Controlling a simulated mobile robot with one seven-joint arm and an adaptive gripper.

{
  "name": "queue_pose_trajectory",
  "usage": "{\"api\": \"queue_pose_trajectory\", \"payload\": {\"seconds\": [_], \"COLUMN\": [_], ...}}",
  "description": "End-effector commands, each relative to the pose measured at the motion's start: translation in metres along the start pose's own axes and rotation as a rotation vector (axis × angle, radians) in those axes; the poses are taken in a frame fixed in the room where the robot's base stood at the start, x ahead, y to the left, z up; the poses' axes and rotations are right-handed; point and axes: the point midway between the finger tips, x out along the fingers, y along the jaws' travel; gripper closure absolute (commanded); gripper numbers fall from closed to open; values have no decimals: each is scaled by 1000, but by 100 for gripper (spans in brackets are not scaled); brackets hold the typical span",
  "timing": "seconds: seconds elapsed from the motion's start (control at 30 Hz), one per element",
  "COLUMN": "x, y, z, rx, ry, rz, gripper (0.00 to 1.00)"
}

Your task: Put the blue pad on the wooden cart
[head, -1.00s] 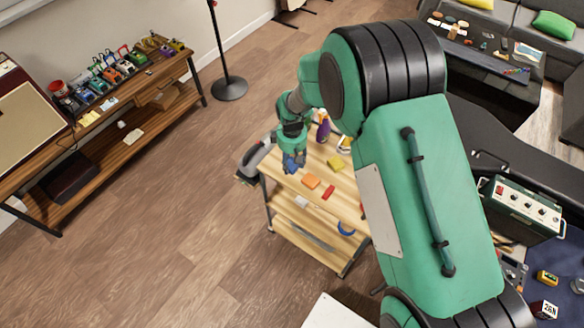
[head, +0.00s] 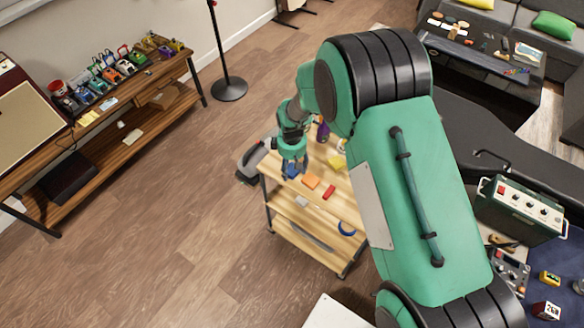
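The wooden cart (head: 316,204) stands near the middle of the head view, with a light wood top and a lower shelf. The blue pad (head: 290,171) shows at the tip of my gripper (head: 292,168), over the left edge area of the cart top. My gripper points down and partly covers the pad. The fingers are too small and hidden to tell whether they grip it. I cannot tell whether the pad touches the cart top.
An orange block (head: 311,181), a red block (head: 329,192), a yellow pad (head: 337,161) and a purple bottle (head: 323,132) are on the cart top. A grey and black object (head: 252,161) is beside the cart's left side. My arm hides the cart's right part.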

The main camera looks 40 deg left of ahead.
Motion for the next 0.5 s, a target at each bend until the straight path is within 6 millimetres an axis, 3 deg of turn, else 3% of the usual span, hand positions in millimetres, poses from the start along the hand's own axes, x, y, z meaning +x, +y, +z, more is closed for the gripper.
{"api": "queue_pose_trajectory", "payload": {"seconds": [0.5], "x": [-8], "y": [0], "z": [0], "rx": [0], "ry": [0], "rz": [0], "gripper": [36]}}
